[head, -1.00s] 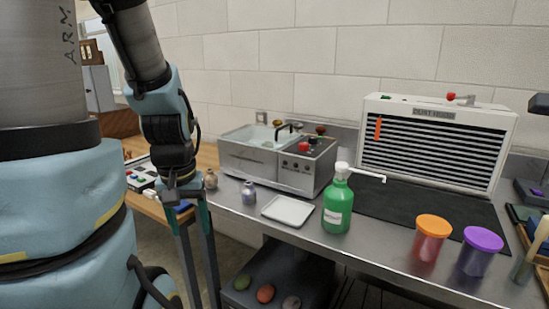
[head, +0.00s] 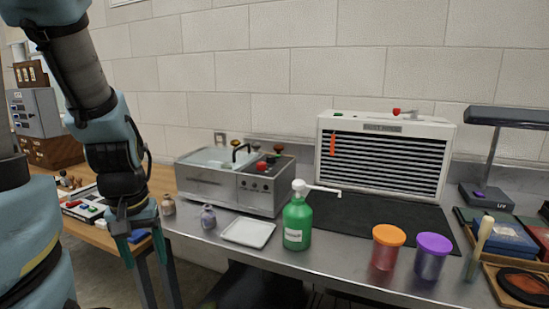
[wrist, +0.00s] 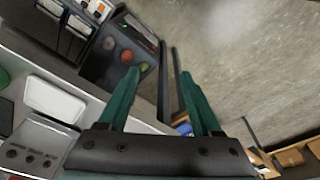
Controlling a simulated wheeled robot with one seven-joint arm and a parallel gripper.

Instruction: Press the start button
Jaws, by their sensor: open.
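No label reading "start" can be made out in any view. A white louvred hood (head: 345,122) behind the bench has a red-handled fitting on top. A pale box (head: 80,212) with small coloured buttons lies on the wooden table at left. My gripper (head: 145,262) is open and empty, pointing down near the bench's left end, apart from these buttons. Its green fingers (wrist: 158,100) spread apart in the wrist view.
A white tray (head: 248,232), green pump bottle (head: 297,225), orange-lidded jar (head: 386,250) and purple-lidded jar (head: 431,258) stand along the bench's front. Two small bottles sit left of the tray. A UV lamp (head: 487,196) stands at right. Open floor (wrist: 240,50) shows in the wrist view.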

